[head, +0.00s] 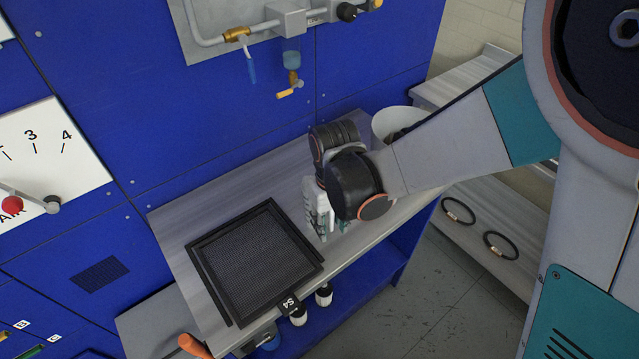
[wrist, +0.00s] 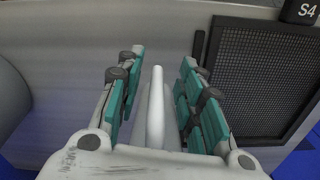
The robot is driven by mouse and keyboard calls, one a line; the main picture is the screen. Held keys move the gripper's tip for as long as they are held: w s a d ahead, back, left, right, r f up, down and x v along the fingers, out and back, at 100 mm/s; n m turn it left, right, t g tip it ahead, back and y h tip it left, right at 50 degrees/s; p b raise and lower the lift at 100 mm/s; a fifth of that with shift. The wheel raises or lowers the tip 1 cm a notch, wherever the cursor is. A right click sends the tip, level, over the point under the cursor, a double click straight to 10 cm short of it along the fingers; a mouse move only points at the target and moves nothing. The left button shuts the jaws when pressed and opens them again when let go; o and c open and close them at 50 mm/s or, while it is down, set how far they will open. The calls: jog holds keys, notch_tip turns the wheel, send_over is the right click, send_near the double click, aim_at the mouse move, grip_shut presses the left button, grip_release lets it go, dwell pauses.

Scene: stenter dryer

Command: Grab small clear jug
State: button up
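My gripper (head: 325,222) points down over the grey shelf, just right of the framed mesh tray. In the wrist view my gripper (wrist: 157,90) is open, its teal-padded fingers apart. A pale, narrow upright piece (wrist: 156,105) stands between the fingers, with a visible gap on both sides. It looks like part of the small clear jug, perhaps its handle, but I cannot be sure. The rest of it is hidden by the gripper's palm. In the head view my wrist and fingers cover that spot, and I cannot make out the jug separately.
The black framed mesh tray (head: 203,262) lies on the shelf (head: 172,222), left of my gripper. A white bucket (head: 383,123) stands behind my wrist. White-capped bottles (head: 299,316) are below the shelf's front edge. A blue panel with a tap (head: 290,92) rises behind.

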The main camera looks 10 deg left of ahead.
jog(key=shift+w+f, duration=0.1)
jog(key=shift+f, duration=0.5)
jog(key=shift+r, duration=0.1)
jog(key=shift+c, duration=0.5)
grip_shut()
jog(key=shift+r, duration=0.1)
